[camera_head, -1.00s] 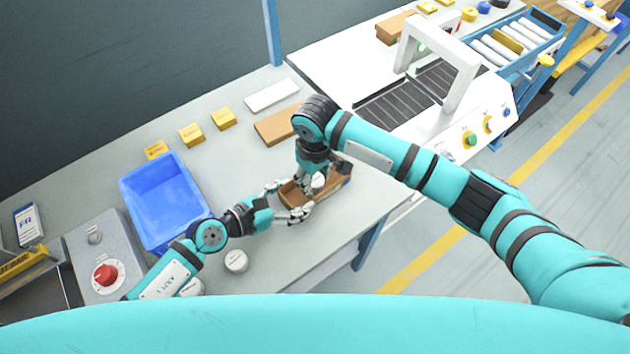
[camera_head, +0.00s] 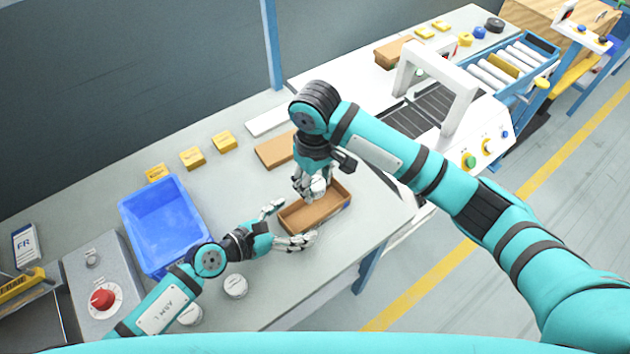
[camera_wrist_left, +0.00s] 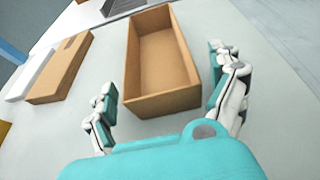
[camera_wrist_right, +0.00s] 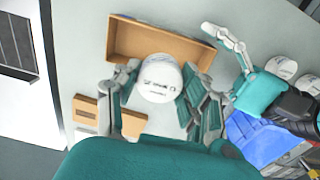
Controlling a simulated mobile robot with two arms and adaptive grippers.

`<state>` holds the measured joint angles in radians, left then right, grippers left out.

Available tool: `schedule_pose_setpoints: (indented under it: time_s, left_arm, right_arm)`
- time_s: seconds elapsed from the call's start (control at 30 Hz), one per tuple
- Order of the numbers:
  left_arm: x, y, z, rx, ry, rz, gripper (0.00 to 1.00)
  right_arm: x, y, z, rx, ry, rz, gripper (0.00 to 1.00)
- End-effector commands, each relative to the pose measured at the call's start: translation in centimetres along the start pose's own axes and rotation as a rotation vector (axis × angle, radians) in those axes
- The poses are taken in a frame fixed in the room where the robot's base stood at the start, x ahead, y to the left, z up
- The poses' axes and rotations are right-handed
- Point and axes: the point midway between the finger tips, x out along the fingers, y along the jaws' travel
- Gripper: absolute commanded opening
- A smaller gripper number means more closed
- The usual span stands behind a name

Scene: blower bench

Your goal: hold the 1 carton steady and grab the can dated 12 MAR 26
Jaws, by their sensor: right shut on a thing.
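The open brown carton (camera_head: 318,212) sits on the bench, and its inside looks empty in the left wrist view (camera_wrist_left: 160,60). My left gripper (camera_head: 290,224) is open, its fingers spread around the carton's near end, with gaps visible beside the walls. My right gripper (camera_head: 313,188) is shut on a white round can (camera_wrist_right: 159,78), held above the carton's far side. The can's lid has dark print, too small to read for certain. Two more white cans (camera_head: 236,286) stand on the bench near my left arm, and they also show in the right wrist view (camera_wrist_right: 282,67).
A blue bin (camera_head: 165,225) stands left of the carton. A closed brown box (camera_head: 275,151), a white flat box (camera_head: 268,121) and several yellow blocks (camera_head: 192,157) lie behind. A control box with a red knob (camera_head: 103,299) is at left. A conveyor with a white arch (camera_head: 452,85) is at right.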

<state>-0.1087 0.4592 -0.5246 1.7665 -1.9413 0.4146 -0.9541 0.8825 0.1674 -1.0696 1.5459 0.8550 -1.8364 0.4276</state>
Motion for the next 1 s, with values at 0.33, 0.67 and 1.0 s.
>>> schedule_pose_setpoints:
  time_s: [0.33,0.67,1.0]
  left_arm:
    - [-0.2,0.0,0.0,0.0,0.0,0.0,1.0]
    - [-5.7,0.0,-0.2,0.001,0.005,-0.001,1.0]
    - [-11.3,0.0,-0.1,-0.001,0.003,-0.001,1.0]
  right_arm:
    - [0.0,0.0,0.0,0.0,0.0,0.0,0.1]
    - [0.0,0.0,0.0,0.0,0.0,0.0,0.1]
    - [0.0,0.0,0.0,0.0,0.0,0.0,0.1]
